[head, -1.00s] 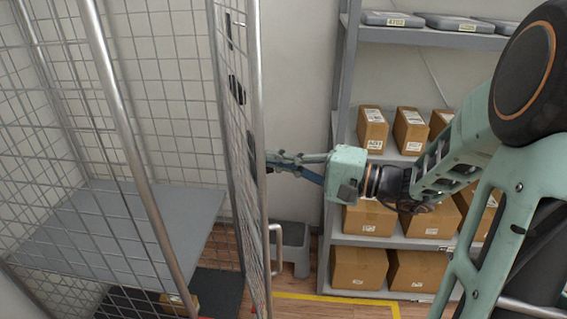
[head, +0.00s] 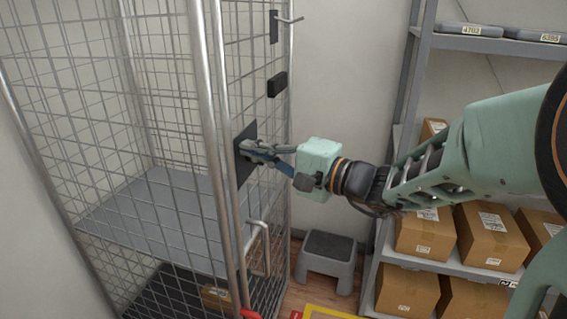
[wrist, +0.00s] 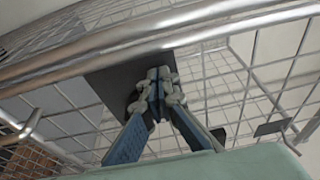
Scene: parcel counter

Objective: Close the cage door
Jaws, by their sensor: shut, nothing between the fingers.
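The cage door (head: 225,110) is a wire mesh panel in a metal tube frame. Its near tube shows right beside the cage's front post (head: 203,120), with a narrow strip between them in the head view; I cannot tell whether they touch. A dark plate (head: 242,172) sits on the door's mesh and also fills the middle of the wrist view (wrist: 115,85). My gripper (head: 249,150) is shut and empty, its fingertips at the plate, seemingly against it. In the wrist view the fingertips (wrist: 157,92) meet in front of the plate. The cage (head: 110,110) has a grey shelf (head: 160,215).
A bent metal handle (head: 266,250) sticks out low on the door. A grey step stool (head: 327,262) stands on the floor to the right. A shelf rack (head: 480,262) with cartons is behind my arm. A small carton (head: 216,297) lies low in the cage.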

